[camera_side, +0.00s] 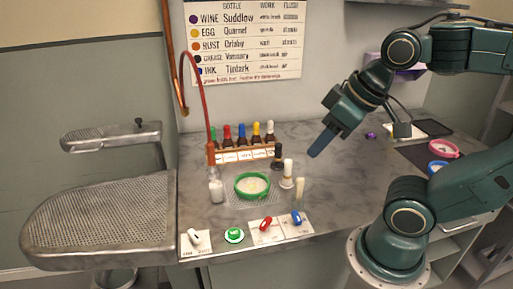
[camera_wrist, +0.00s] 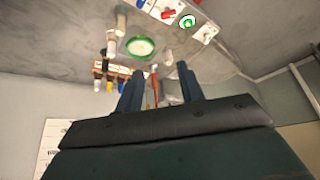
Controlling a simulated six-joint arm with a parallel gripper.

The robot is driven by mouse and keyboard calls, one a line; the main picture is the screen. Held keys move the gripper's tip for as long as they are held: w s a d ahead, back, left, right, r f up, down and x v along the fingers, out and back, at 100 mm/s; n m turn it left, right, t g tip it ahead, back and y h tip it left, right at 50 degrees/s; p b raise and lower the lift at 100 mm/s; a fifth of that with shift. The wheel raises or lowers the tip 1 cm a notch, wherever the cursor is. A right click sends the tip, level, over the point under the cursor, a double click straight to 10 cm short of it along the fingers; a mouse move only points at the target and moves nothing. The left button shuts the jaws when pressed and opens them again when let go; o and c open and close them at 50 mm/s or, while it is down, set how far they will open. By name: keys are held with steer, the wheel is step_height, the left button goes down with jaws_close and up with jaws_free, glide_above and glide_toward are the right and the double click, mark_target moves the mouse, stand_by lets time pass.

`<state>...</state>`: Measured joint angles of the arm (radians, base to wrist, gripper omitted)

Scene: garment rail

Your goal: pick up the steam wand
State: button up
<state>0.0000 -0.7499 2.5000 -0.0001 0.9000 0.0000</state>
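The steam wand (camera_side: 211,154) has an orange-red handle and hangs upright at the left end of the bottle rack, on a red hose (camera_side: 203,88) that arcs from a copper pipe. In the wrist view the red wand (camera_wrist: 154,78) shows beyond and between my fingers, apart from them as far as I can tell. My gripper (camera_side: 321,141) is up and to the right of the wand, above the counter, with blue fingers pointing down and left. In the wrist view its two fingers (camera_wrist: 159,85) are spread with nothing held between them.
A rack (camera_side: 244,154) of several colour-capped bottles stands beside the wand. A perforated metal board (camera_side: 95,212) lies left.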

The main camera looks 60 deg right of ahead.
steer(key=shift+o, duration=1.1)
